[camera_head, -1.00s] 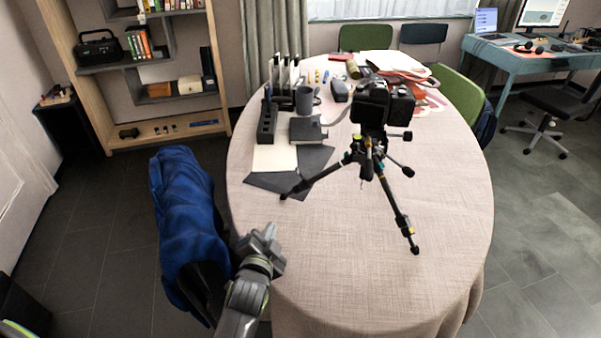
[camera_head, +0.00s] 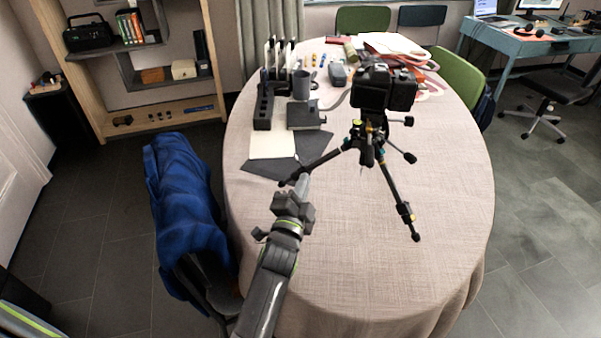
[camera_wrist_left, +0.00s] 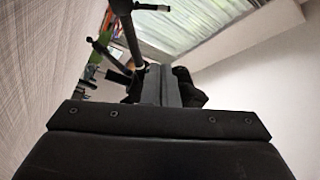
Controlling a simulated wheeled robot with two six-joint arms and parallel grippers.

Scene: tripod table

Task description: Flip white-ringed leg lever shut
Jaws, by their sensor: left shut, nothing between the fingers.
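A black tripod (camera_head: 368,142) with a camera (camera_head: 384,88) on top stands on the round table (camera_head: 390,270). One leg (camera_head: 322,160) reaches left and down, its foot near the dark sheets. Another leg (camera_head: 398,205) reaches toward the front right. Small coloured rings show on the legs; I cannot tell which is white, nor how any lever sits. My left gripper (camera_head: 302,184) is shut and empty, just in front of the left leg's foot; contact cannot be told. In the left wrist view its fingers (camera_wrist_left: 161,86) point at dark tripod parts (camera_wrist_left: 125,32). My right gripper is not in view.
Behind the left leg lie a pale sheet (camera_head: 274,145), a dark notebook (camera_head: 304,117), a mug (camera_head: 301,86) and a dark holder (camera_head: 264,106). A chair with a blue jacket (camera_head: 185,200) stands at the table's left edge. The table's front is clear.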

